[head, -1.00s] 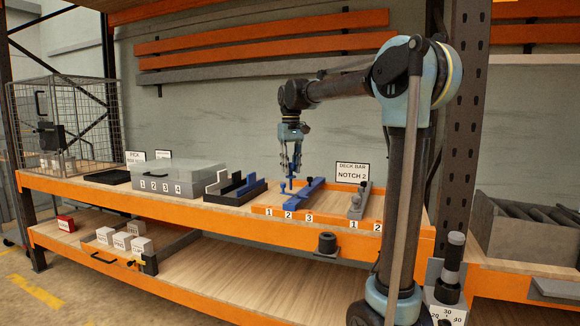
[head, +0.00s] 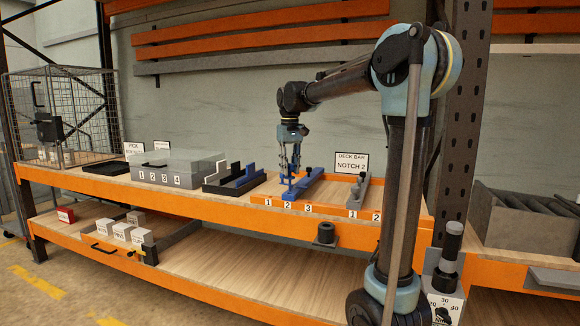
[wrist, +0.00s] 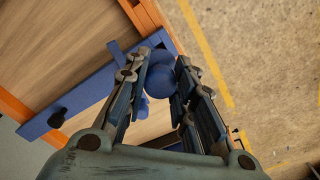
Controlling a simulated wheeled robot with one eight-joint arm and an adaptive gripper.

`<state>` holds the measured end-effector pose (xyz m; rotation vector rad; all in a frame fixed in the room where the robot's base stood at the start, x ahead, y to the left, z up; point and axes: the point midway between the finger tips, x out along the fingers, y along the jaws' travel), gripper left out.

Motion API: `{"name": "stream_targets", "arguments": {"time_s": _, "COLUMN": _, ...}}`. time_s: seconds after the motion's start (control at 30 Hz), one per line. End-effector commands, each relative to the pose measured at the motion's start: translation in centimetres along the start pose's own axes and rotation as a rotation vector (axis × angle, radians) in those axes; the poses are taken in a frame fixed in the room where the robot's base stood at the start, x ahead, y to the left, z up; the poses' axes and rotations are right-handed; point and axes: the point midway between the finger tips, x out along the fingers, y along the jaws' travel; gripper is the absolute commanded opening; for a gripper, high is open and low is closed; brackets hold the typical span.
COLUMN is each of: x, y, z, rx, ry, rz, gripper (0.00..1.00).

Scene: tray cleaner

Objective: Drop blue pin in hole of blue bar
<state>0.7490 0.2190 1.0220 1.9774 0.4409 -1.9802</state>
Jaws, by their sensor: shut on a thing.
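My gripper (head: 290,172) points down over the front end of the blue bar (head: 304,185) on the upper shelf. In the wrist view my gripper (wrist: 172,64) is shut on the blue pin (wrist: 158,80), whose rounded blue parts show between and beside the fingers. The blue bar (wrist: 85,98) runs diagonally under the left finger, with a black knob (wrist: 57,118) at its far end. The fingers and pin cover part of the bar. The hole cannot be seen, and I cannot tell whether the pin touches the bar.
The bar lies in an orange-edged bay (head: 330,212) with number labels. A grey bar (head: 359,190) stands to the right, before the notch 2 sign (head: 350,162). A black rack with a blue piece (head: 233,180) and a clear-lidded box (head: 178,172) stand left.

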Motion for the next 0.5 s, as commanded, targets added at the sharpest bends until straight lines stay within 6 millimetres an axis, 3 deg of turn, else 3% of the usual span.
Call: {"name": "stream_targets", "arguments": {"time_s": 0.5, "x": 2.1, "y": 0.0, "z": 0.0, "rx": 0.000, "ry": 0.000, "rz": 0.000, "gripper": 0.00}}
